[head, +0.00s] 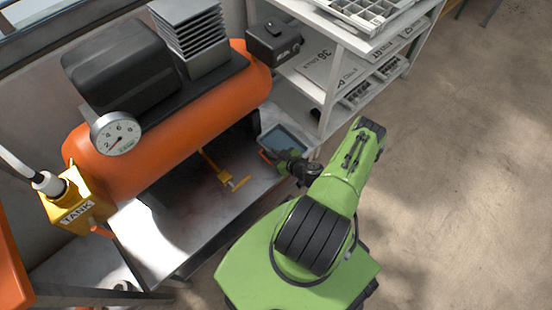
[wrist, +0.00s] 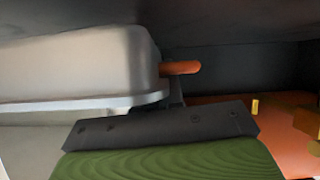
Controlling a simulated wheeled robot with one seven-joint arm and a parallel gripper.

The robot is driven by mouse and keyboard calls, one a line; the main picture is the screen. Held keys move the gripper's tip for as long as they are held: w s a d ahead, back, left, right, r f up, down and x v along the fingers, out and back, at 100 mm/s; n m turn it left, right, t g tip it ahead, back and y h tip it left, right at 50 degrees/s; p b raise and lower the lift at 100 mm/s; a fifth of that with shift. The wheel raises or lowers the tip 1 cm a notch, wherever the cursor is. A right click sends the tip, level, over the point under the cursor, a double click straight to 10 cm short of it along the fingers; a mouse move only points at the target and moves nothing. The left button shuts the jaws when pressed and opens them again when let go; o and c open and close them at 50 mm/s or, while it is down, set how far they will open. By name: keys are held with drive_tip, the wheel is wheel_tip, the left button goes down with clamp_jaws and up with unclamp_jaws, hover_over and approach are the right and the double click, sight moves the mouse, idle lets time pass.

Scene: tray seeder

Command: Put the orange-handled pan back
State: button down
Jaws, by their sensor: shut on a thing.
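The pan (head: 286,138) is a shallow grey rectangular tray with a pale rim and an orange handle (head: 266,156). It is at the right end of the grey bench, below the orange tank. In the wrist view the pan (wrist: 75,65) fills the left side, and its orange handle (wrist: 182,68) sticks out just beyond my gripper. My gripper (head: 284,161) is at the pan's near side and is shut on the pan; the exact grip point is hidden. I cannot tell whether the pan rests on the bench or is held just above it.
The orange tank (head: 180,120) with a gauge (head: 116,134) overhangs the bench (head: 160,235). A yellow valve (head: 228,178) sticks out to the pan's left. A white shelf rack (head: 335,75) with trays stands close on the right. The floor (head: 450,160) at the right is clear.

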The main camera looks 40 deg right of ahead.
wheel_tip(320, 180, down, 2)
drive_tip(key=shift+f+b, duration=0.15)
drive_tip(key=shift+b, duration=0.2)
drive_tip(key=c, duration=1.3)
unclamp_jaws()
drive_tip(key=shift+o, duration=0.2)
